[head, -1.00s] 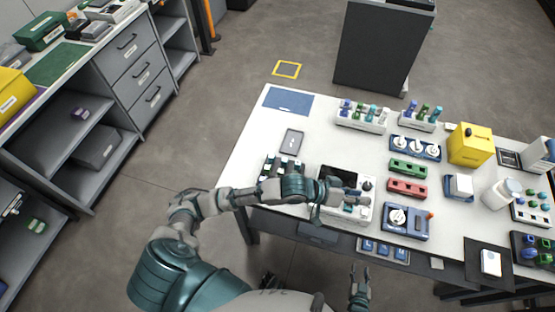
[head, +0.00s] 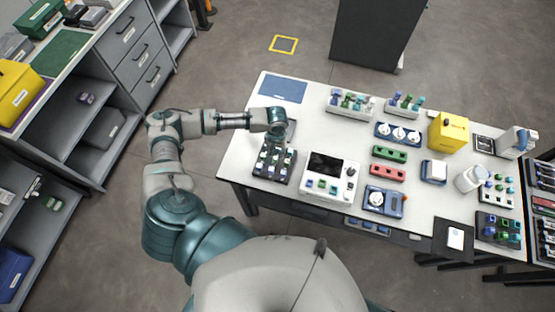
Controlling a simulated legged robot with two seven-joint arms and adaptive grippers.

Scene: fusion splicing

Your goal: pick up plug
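A dark rack (head: 272,177) near the left end of the white table holds several small plugs (head: 277,157) with pale and blue-green tops. Which plug the task means cannot be told. My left gripper (head: 285,139) is at the rack's far edge, just above or beside its back row. Its fingers are small and partly hidden by the wrist, so their opening and any hold are unclear. My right gripper is out of view.
A white device with a dark screen (head: 327,165) stands right of the rack. Plug racks (head: 350,114), green (head: 389,154) and red (head: 388,172) blocks and a yellow box (head: 447,142) stand farther right. A blue mat (head: 283,88) lies at the back left.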

